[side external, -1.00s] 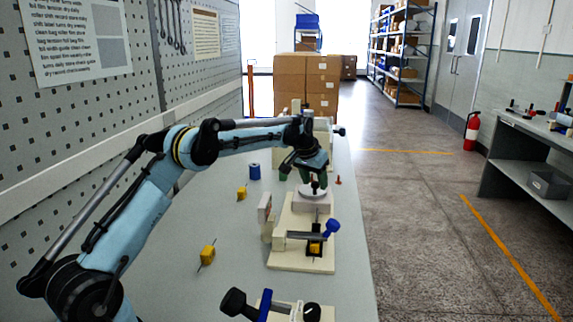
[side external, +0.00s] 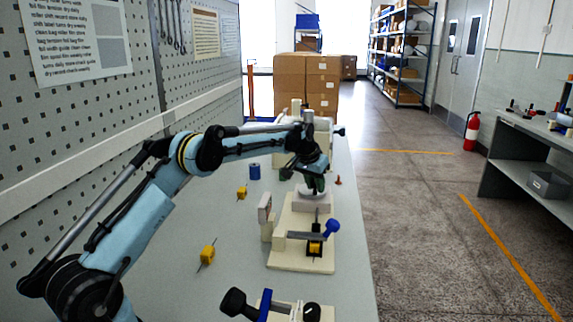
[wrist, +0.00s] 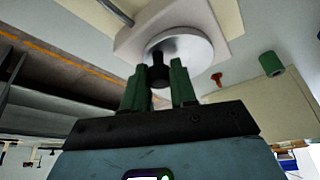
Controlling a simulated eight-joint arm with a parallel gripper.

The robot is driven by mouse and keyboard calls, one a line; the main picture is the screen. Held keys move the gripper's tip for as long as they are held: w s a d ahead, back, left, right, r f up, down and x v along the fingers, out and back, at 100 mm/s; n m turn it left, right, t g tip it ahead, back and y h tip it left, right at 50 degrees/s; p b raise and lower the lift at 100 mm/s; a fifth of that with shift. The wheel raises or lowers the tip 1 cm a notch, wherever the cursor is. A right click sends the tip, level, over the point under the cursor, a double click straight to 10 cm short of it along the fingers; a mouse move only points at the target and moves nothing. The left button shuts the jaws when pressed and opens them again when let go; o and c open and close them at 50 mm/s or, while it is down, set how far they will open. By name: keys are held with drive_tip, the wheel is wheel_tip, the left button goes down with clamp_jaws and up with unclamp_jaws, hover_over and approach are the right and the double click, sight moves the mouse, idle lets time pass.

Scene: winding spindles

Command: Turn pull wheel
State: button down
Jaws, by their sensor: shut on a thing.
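The pull wheel is a pale grey disc (wrist: 190,47) with a dark upright knob (wrist: 158,72) off its centre. It lies flat on a pale block (side external: 312,204) at the far end of a cream base plate (side external: 300,262). My gripper (wrist: 158,80) has its green fingers on either side of the knob and is shut on it. In the side view, my gripper (side external: 314,184) is down at the wheel and hides most of the knob and part of the disc.
A blue-knobbed crank (side external: 331,228) sits on the near part of the base plate. A small red peg (side external: 338,180) is to the right, near the table edge. Cream equipment stands behind.

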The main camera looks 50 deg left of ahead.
drive_tip(key=n, duration=0.1)
drive_tip(key=n+y, duration=0.1)
drive_tip(key=shift+w+d+n, duration=0.15)
drive_tip(key=shift+w+n, duration=0.15)
drive_tip(key=shift+w, duration=0.1)
drive_tip(key=shift+w+n+g+y, duration=0.2)
drive_tip(key=shift+n+g+y, duration=0.1)
drive_tip(key=shift+n, duration=0.5)
drive_tip(key=shift+w+n+g+y, duration=0.2)
drive_tip(key=shift+n+g+y, duration=0.1)
drive_tip(key=shift+n, duration=0.5)
drive_tip(key=c, duration=0.9)
unclamp_jaws()
drive_tip(key=shift+d+r, duration=0.1)
drive_tip(key=shift+r, duration=0.05)
drive_tip(key=v, duration=1.1)
drive_tip(key=shift+r, duration=0.4)
drive_tip(key=shift+s, duration=0.1)
